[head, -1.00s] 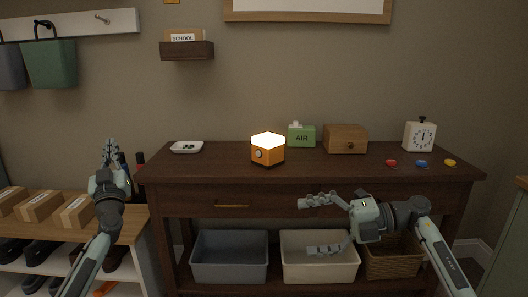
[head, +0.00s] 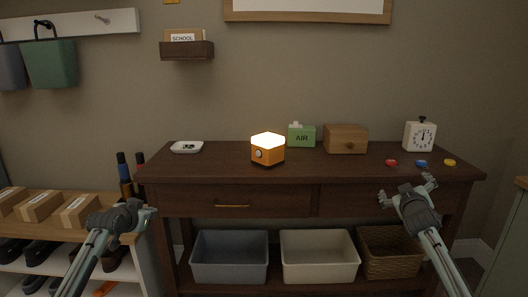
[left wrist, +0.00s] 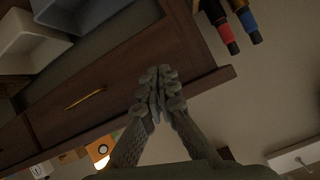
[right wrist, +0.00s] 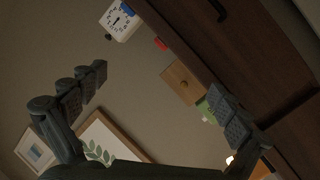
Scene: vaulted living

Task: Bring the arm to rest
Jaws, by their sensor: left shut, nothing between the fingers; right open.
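My left gripper (head: 150,212) is in front of the left end of the dark console table (head: 220,172), below its top. Its fingers are shut together with nothing between them, and they show closed in the left wrist view (left wrist: 158,82). My right gripper (head: 407,188) is in front of the right part of the console, near its front edge. Its fingers are spread wide and empty, and they also show apart in the right wrist view (right wrist: 158,82). Neither gripper holds anything.
A lit orange lamp (head: 268,155), green AIR box (head: 301,136), wooden box (head: 346,140) and clock (head: 420,136) stand on the console. Small coloured pieces (head: 421,163) lie near my right gripper.

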